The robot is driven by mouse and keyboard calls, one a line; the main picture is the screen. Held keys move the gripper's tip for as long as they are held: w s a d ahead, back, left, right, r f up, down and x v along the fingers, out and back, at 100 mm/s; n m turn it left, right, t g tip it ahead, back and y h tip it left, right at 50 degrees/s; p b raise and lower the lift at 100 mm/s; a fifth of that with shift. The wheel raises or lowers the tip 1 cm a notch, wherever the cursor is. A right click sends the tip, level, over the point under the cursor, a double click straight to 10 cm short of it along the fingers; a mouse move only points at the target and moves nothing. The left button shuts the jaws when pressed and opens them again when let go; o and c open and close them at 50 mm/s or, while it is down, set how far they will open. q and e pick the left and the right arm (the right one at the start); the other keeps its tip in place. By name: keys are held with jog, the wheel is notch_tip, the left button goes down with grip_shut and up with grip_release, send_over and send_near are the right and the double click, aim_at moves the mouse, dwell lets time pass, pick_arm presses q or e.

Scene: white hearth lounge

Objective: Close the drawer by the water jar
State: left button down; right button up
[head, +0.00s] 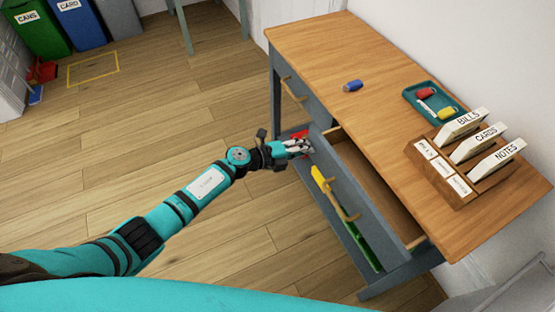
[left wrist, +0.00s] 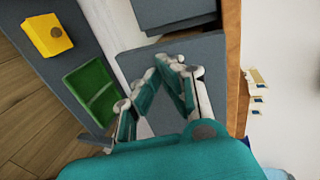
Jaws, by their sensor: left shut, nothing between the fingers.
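The wooden-topped grey desk (head: 330,40) has an open drawer (head: 378,190) on its near side, its pale wooden inside showing. A wooden handle (head: 343,200) is on its grey front. A second drawer handle (head: 293,90) shows farther left on the desk, where the front looks flush. My left gripper (head: 308,146) is shut and empty beside the far-left end of the open drawer; I cannot tell whether it touches. It also shows in the left wrist view (left wrist: 175,65) over grey surfaces. I see no water jar. My right gripper is not in view.
Red, yellow (head: 320,178) and green (head: 366,250) items lie along a grey strip by the drawer. The desktop holds a blue item (head: 352,85), a teal tray (head: 408,93) and a file holder (head: 453,193). Bins (head: 78,20) stand far left.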

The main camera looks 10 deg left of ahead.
aim_at(331, 138)
pick_arm(q)
jog(key=w+d, duration=0.1)
jog(key=d, duration=0.1)
jog(key=w+d+b, duration=0.1)
jog(key=w+d, duration=0.1)
jog(key=w+d+b, duration=0.1)
jog(key=w+d, duration=0.1)
jog(key=d, duration=0.1)
jog(key=shift+f, duration=0.1)
jog(key=shift+w+d, duration=0.2)
jog(key=shift+d, duration=0.05)
jog(key=shift+b, duration=0.3)
jog(key=shift+d, duration=0.1)
